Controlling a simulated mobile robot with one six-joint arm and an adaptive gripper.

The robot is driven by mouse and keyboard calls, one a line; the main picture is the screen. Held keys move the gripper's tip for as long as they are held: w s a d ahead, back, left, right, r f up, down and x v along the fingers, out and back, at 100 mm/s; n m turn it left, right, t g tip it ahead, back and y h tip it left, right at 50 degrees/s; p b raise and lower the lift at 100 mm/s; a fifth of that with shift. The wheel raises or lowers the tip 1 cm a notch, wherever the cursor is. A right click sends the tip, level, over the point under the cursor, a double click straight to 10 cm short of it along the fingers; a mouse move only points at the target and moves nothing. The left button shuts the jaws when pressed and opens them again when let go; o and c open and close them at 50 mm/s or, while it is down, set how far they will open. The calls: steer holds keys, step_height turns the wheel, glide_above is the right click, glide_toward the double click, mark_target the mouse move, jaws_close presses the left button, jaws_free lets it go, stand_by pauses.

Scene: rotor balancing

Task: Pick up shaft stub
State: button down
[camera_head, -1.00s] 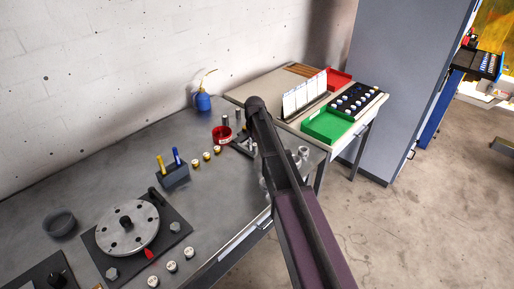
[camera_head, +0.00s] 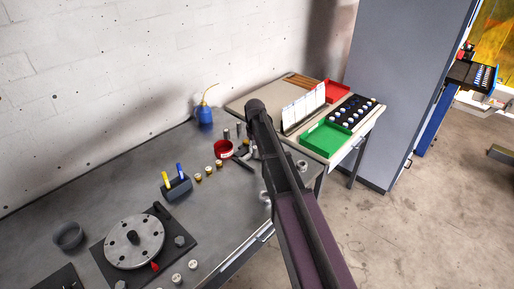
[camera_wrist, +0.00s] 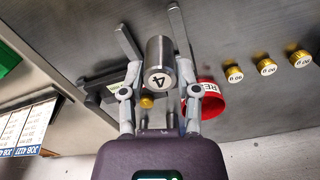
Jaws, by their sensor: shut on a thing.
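The shaft stub (camera_wrist: 160,62), a grey metal cylinder with a "4" on its pale end face, sits between the fingers of my gripper (camera_wrist: 158,78) in the wrist view. The fingers press on it from both sides, and its end face points toward the camera. The bench surface shows behind it; I cannot tell how far it is from the bench. In the head view my dark arm hides the stub and most of the gripper.
A red cup (camera_head: 223,149) stands beside the work spot, with brass weights (camera_head: 209,170) in a row. A balancing rotor (camera_head: 134,241) and a tool holder (camera_head: 176,188) are nearer. A green tray (camera_head: 326,138) is on the side table. A blue oil can (camera_head: 204,115) stands by the wall.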

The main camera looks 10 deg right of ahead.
mark_target(254, 147)
steer(key=shift+r+p, duration=1.3)
steer(key=shift+r, duration=0.4)
steer(key=shift+a, duration=0.15)
